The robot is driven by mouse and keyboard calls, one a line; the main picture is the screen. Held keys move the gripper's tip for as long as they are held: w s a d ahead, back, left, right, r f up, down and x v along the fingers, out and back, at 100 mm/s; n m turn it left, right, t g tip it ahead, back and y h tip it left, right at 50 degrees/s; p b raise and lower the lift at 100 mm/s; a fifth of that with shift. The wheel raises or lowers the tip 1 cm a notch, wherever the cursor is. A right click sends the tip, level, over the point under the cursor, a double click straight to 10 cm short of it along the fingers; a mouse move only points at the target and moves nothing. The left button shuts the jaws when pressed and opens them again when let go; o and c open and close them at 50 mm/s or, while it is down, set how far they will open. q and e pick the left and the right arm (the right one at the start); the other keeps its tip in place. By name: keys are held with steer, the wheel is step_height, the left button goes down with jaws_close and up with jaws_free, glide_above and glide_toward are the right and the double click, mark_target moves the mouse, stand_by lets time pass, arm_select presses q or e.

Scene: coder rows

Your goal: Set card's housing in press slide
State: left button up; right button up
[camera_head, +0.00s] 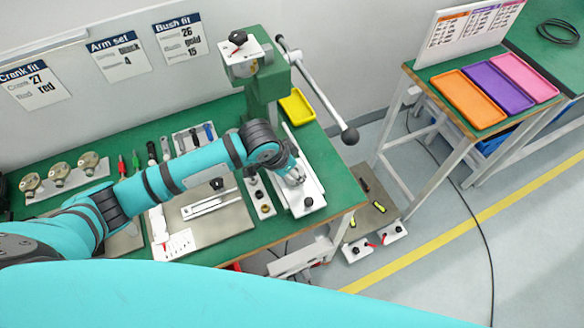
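The green press (262,90) stands at the back of the green bench, with a long lever ending in a dark knob. Its white slide (308,200) runs from below the press toward the bench's front right, with a dark knob near its front end. My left gripper (294,178) points down over the slide; its fingers are small and partly hidden by my wrist, so I cannot tell what is between them. Round metal housings (60,171) sit on a white rack at the bench's left. Wall cards read Crank fit (35,86), Arm set (119,56) and Bush fit (181,40). My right gripper is out of view.
A white strip (262,197) with small bushes lies just left of the slide. A grey plate fixture (205,215), screwdrivers (136,160) and a yellow tray (297,107) are on the bench. Orange (468,98), purple and pink trays stand on a separate table at right.

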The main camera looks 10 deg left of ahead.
arm_select(q)
steer(key=shift+f, duration=0.2)
stand_by(0.6)
steer(key=o, duration=1.3)
steer(key=v, duration=1.2)
